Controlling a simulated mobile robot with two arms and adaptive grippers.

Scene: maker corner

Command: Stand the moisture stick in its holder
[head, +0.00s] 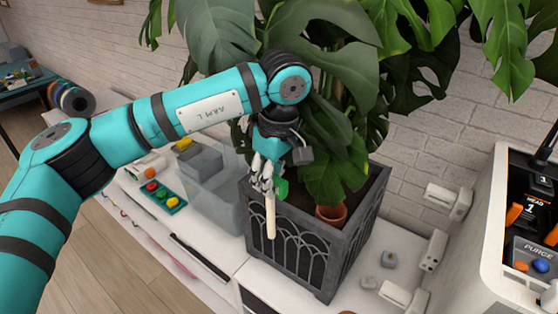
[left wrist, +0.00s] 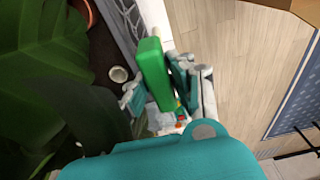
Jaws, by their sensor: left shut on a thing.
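The moisture stick has a green head (head: 282,188) and a pale cream shaft (head: 270,216). My left gripper (head: 265,180) is shut on it at the head, and the shaft hangs down in front of the planter in the head view. In the left wrist view the green head (left wrist: 154,73) sits between the two fingers of my left gripper (left wrist: 158,88). A small pale round cup (left wrist: 119,74), perhaps the holder, is in the dark soil beside the gripper in the left wrist view; leaves and my arm hide it in the head view. My right gripper is out of view.
The grey planter (head: 287,246) holds a big leafy plant (head: 325,60) and a terracotta pot (head: 330,215). Leaves crowd the gripper. A clear bin (head: 212,190) and a button box (head: 163,197) stand left; a white machine (head: 497,230) stands right.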

